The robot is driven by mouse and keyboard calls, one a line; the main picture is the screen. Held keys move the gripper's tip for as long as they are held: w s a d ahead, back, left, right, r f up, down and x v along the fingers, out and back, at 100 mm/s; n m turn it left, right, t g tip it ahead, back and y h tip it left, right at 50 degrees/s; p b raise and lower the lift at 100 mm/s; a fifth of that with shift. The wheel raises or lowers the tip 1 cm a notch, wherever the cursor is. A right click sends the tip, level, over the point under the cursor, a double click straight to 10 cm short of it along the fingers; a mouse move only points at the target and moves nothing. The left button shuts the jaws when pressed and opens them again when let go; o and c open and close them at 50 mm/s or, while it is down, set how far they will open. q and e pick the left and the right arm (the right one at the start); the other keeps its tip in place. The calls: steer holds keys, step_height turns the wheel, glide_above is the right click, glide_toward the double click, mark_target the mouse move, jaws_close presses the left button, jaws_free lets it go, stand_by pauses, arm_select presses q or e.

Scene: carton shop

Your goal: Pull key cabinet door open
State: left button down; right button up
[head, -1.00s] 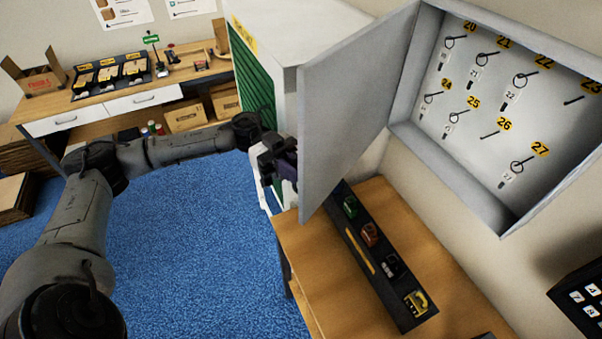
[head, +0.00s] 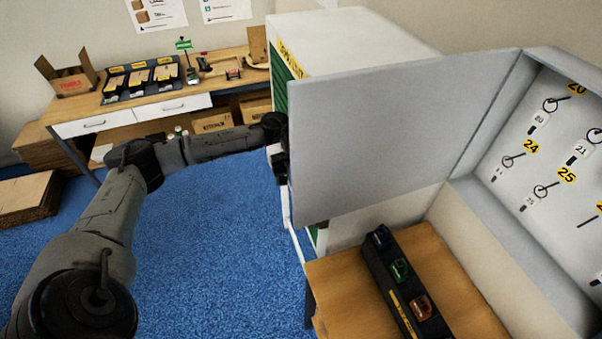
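The grey key cabinet (head: 465,205) is on the wall at the right, with numbered hooks and tagged keys inside. Its door (head: 395,130) stands wide open, swung out to the left. My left arm comes in from the left and reaches to the door's free edge. My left gripper (head: 281,165) is at that edge, mostly hidden behind the door. I cannot see its fingertips or whether they hold the door. My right gripper is not in view.
Below the cabinet is a wooden table (head: 455,300) with a black tray (head: 378,268) of small coloured items. A white cabinet (head: 345,35) with green shutters stands behind the door. A workbench (head: 150,108) with bins is at the back left. Blue floor (head: 215,240) is clear.

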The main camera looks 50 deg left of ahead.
arm_select(q)
steer(key=shift+r, duration=0.1)
steer(key=c, duration=1.6)
jaws_free()
steer(key=o, duration=0.3)
steer(key=shift+o, duration=0.2)
steer(key=b+v, duration=0.4)
steer(key=v, duration=1)
steer(key=shift+b, duration=0.4)
steer(key=shift+d, duration=0.1)
